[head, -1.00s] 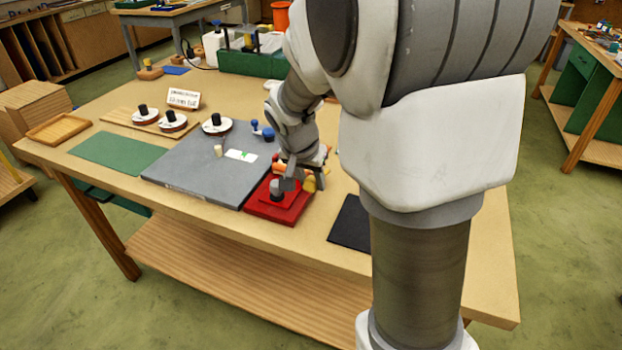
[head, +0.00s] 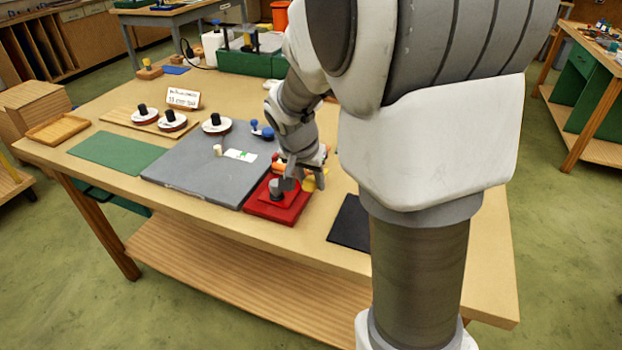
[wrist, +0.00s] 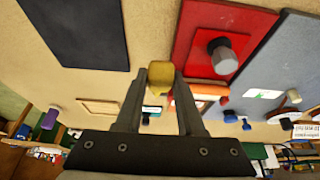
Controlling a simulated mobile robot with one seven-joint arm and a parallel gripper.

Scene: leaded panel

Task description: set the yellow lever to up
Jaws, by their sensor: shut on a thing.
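The yellow lever's knob (wrist: 160,74) sits between my fingertips in the wrist view. It shows as a small yellow patch (head: 309,184) in the head view, at the right edge of the red panel piece. My gripper (head: 305,178) is shut on the yellow knob; it also shows in the wrist view (wrist: 158,82). The fingers and wrist hide the lever's shaft and pivot, so its angle cannot be told.
A red plate (head: 268,210) with a grey-capped knob stands close to the left of my gripper. A grey board (head: 185,175) lies further left, with blue knobs (head: 262,131) on its far side. A black mat (head: 350,225) lies to the right on the table.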

